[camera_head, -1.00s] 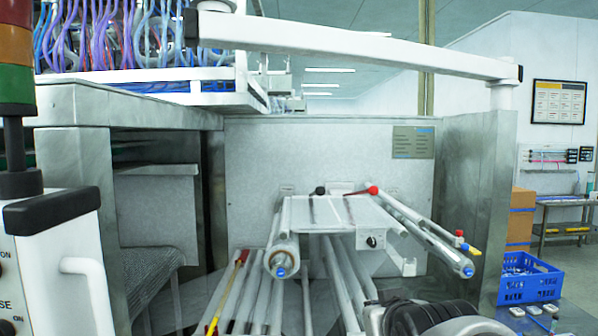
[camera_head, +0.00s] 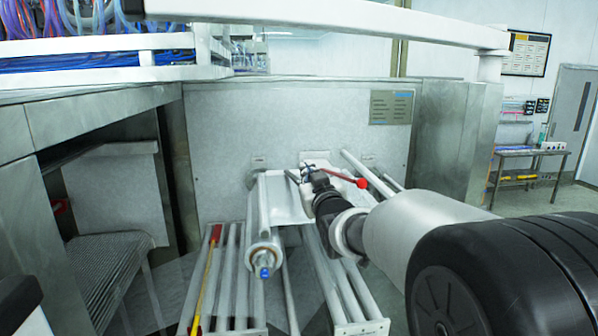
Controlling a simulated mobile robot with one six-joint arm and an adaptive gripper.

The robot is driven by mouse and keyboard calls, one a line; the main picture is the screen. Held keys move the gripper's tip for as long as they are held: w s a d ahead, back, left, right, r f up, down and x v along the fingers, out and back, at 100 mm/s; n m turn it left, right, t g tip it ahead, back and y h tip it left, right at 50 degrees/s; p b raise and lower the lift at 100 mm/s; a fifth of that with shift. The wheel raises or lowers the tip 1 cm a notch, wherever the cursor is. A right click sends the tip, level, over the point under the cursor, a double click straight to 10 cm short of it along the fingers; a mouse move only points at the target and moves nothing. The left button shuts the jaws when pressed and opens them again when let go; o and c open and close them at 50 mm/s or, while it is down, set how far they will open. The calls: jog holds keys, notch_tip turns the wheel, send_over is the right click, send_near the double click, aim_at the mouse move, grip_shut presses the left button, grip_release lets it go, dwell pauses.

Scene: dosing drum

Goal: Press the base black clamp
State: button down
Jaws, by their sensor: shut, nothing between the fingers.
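The red-knobbed lever (camera_head: 348,178) is on the flat metal plate (camera_head: 284,200) between the rollers, against the steel back panel. The black clamp is at the same plate's far edge, left of the red knob, but my arm's end covers that spot and I cannot make it out clearly. My gripper (camera_head: 310,172) is at the plate's far edge, close to the left of the red-knobbed lever. Its fingers are shut with nothing held. Whether they touch the clamp is too small to tell.
A roller with a blue tip (camera_head: 264,258) sticks out left of my arm. A white beam (camera_head: 330,28) crosses above. A table (camera_head: 530,152) stands far right.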

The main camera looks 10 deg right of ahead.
jog(key=w+p, duration=0.1)
jog(key=w, duration=0.2)
jog(key=w+f+p, duration=0.1)
jog(key=w, duration=0.2)
jog(key=w+f+p, duration=0.1)
jog(key=w+p, duration=0.1)
jog(key=w, duration=0.1)
jog(key=shift+w+f, duration=0.1)
jog(key=shift+w, duration=0.05)
jog(key=shift+s+f, duration=0.2)
jog(key=shift+f, duration=0.35)
